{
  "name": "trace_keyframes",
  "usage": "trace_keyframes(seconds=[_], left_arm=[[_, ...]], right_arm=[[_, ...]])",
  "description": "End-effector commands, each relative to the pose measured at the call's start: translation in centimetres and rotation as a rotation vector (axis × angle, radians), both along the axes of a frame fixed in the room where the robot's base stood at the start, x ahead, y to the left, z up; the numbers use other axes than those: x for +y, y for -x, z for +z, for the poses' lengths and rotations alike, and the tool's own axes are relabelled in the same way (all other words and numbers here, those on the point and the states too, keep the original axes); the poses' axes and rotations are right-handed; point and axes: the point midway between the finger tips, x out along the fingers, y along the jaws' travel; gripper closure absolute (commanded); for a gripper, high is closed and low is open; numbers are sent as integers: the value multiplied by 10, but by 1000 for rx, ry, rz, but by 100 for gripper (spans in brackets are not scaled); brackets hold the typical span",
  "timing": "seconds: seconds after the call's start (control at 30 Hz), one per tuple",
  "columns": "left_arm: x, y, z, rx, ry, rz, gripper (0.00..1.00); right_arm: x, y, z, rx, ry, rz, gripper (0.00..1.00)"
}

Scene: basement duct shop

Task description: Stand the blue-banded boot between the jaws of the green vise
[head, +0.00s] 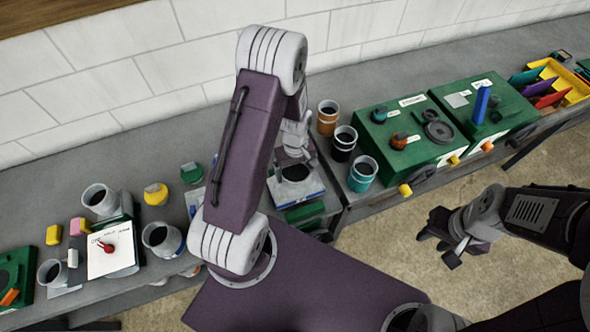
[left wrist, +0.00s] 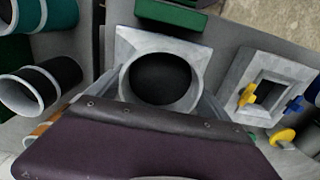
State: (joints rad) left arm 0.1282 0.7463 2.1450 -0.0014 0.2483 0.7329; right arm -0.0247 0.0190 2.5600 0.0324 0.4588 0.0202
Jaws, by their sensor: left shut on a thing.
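A grey boot with a square flange and a dark round opening (left wrist: 160,78) is between the fingers of my left gripper (head: 294,158), which is shut on it. In the head view the boot's pale plate (head: 307,187) shows over the bench, with a blue edge at its front. A green block (left wrist: 170,14), seemingly part of the green vise, lies just in front of the boot; it also shows in the head view (head: 305,212). My arm hides much of this area, so I cannot tell if the boot touches the vise. My right gripper (head: 442,248) is open and empty over the floor.
Orange (head: 328,117), black (head: 343,143) and teal (head: 363,176) banded sleeves stand right of the boot. Two green boxes (head: 400,165) lie beyond them. A grey square frame with coloured knobs (left wrist: 244,72) is close by the boot. Several collars and a white card (head: 112,262) crowd the left.

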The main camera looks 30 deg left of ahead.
Motion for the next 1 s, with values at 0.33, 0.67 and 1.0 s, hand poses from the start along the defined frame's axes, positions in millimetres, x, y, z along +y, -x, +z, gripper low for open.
trace_keyframes(seconds=[0.33, 0.67, 1.0], left_arm=[[0, 0, -4, 0, 0, 0, 83], [0, 0, -13, 0, 0, 0, 83], [0, 0, -21, 0, 0, 0, 83]], right_arm=[[0, 0, -4, 0, 0, 0, 64], [0, 0, -10, 0, 0, 0, 64], [0, 0, -17, 0, 0, 0, 64]])
